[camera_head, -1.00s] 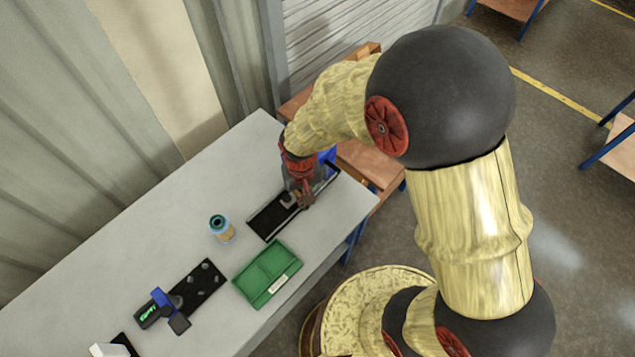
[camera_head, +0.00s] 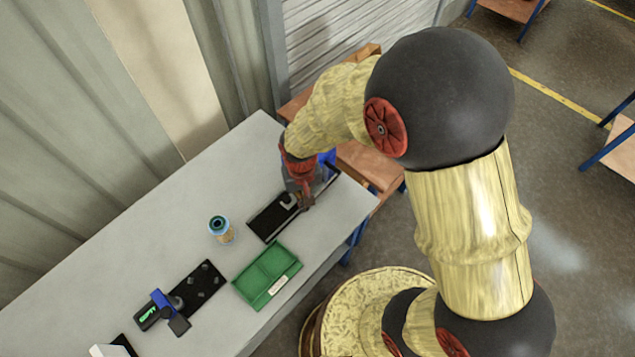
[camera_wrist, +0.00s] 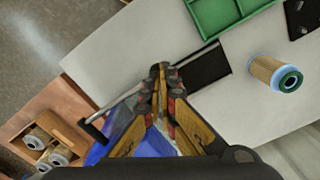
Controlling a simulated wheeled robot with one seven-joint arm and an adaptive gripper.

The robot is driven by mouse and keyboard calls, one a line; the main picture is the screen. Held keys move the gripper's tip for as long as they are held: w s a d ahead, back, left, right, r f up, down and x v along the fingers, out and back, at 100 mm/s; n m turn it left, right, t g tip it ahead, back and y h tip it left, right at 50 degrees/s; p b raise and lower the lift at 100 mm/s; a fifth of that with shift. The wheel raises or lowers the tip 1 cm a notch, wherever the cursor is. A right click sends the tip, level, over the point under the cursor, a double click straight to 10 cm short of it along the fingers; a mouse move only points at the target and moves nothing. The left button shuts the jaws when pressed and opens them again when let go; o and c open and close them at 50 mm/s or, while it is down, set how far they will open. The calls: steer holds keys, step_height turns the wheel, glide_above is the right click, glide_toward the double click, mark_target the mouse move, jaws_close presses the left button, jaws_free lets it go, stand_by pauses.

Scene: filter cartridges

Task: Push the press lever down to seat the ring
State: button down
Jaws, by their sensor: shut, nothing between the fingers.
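The press stands near the table's far right corner. Its black base plate (camera_head: 268,220) shows in the head view, and in the wrist view (camera_wrist: 208,68). Its blue body (camera_head: 329,156) is mostly behind my gripper, and shows in the wrist view (camera_wrist: 103,151). The press lever, a grey rod (camera_wrist: 122,93) with a black end, runs alongside the blue body. My gripper (camera_head: 306,203) is shut and empty over the press, its fingertips (camera_wrist: 163,70) close to the rod in the wrist view. I cannot tell whether they touch. I cannot make out a ring in the press.
A filter cartridge (camera_head: 221,229) with a teal end stands on the table (camera_head: 120,245) left of the press. A green tray (camera_head: 267,275) is near the front edge. A black plate with a blue device (camera_head: 162,300) is further left. A wooden crate (camera_wrist: 48,140) holds cartridges beyond the table.

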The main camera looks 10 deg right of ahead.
step_height(320, 180, up, 11)
steer(key=p, duration=0.7)
stand_by(0.5)
stand_by(0.4)
steer(key=s+d+r+t+b, duration=0.5)
steer(key=s+d+b, duration=0.6)
steer(key=b, duration=1)
steer(key=shift+s+d+r+m+t, duration=0.35)
steer(key=shift+d+r, duration=0.25)
steer(key=shift+d, duration=0.25)
